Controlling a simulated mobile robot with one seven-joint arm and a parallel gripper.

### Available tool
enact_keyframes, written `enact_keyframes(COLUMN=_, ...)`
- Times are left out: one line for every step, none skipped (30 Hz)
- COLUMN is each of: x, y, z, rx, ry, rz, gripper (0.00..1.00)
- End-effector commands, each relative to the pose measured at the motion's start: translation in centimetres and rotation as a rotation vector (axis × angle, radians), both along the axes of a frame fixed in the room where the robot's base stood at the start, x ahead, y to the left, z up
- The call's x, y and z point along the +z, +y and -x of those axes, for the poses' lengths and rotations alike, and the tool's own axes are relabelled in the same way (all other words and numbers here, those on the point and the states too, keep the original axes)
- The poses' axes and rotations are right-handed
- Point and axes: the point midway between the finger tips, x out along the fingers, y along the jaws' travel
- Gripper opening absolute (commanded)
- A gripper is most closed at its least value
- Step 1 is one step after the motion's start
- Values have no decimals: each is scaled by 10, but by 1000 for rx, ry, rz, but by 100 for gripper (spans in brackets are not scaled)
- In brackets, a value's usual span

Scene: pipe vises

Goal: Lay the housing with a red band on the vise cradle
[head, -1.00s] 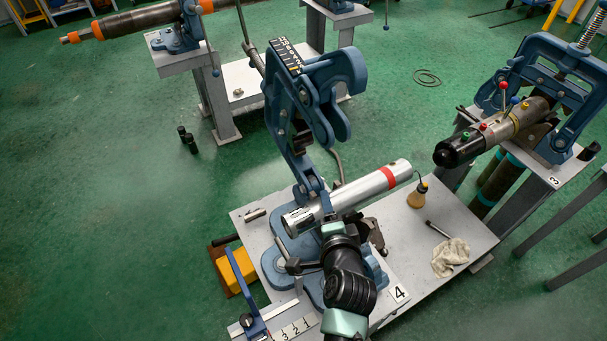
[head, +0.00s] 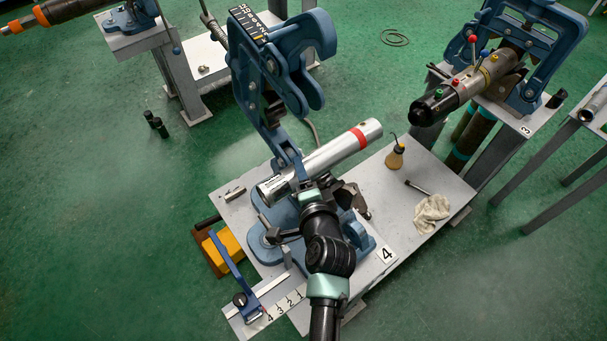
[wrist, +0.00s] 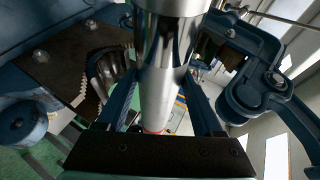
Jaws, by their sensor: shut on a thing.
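The housing (head: 330,155) is a silver cylinder with a red band (head: 358,138) near its far right end. My gripper (head: 308,182) is shut around it nearer its left end. In the wrist view the housing (wrist: 160,90) runs between the two blue fingers. The housing lies slantwise across the blue vise (head: 268,235) on the bench marked 4, in front of its tall open upper frame (head: 262,95). Dark toothed jaws (wrist: 85,95) show beside it in the wrist view. The cradle is mostly hidden; I cannot tell whether the housing touches it.
The bench (head: 400,215) also holds an oil bottle (head: 394,157), a dark tool (head: 417,187) and a white rag (head: 432,213). A blue stop on a numbered scale (head: 285,303) stands at the front left.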

Motion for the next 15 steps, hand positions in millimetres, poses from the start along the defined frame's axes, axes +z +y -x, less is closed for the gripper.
enact_keyframes(x=-3, y=-1, z=-2, rx=-1, ry=-11, rz=3, gripper=0)
enact_keyframes(x=-5, y=-1, z=-2, rx=-1, ry=-11, rz=3, gripper=0)
enact_keyframes(x=-9, y=-1, z=-2, rx=-1, ry=-11, rz=2, gripper=0)
enact_keyframes(x=-12, y=-1, z=-2, rx=-1, ry=-11, rz=2, gripper=0)
enact_keyframes(x=-14, y=-1, z=-2, rx=-1, ry=-11, rz=2, gripper=0)
enact_keyframes(x=-18, y=-1, z=-2, rx=-1, ry=-11, rz=2, gripper=0)
enact_keyframes(x=-21, y=-1, z=-2, rx=-1, ry=-11, rz=2, gripper=0)
enact_keyframes(x=-23, y=-1, z=-2, rx=-1, ry=-11, rz=2, gripper=0)
enact_keyframes(x=-27, y=-1, z=-2, rx=-1, ry=-11, rz=2, gripper=0)
enact_keyframes(x=-30, y=-1, z=-2, rx=-1, ry=-11, rz=2, gripper=0)
enact_keyframes(x=-32, y=-1, z=-2, rx=-1, ry=-11, rz=2, gripper=0)
enact_keyframes(x=-36, y=-1, z=-2, rx=-1, ry=-11, rz=2, gripper=0)
enact_keyframes(x=-38, y=-1, z=-2, rx=-1, ry=-11, rz=2, gripper=0)
enact_keyframes(x=-41, y=-1, z=-2, rx=-1, ry=-11, rz=2, gripper=0)
enact_keyframes(x=-44, y=-1, z=-2, rx=-1, ry=-11, rz=2, gripper=0)
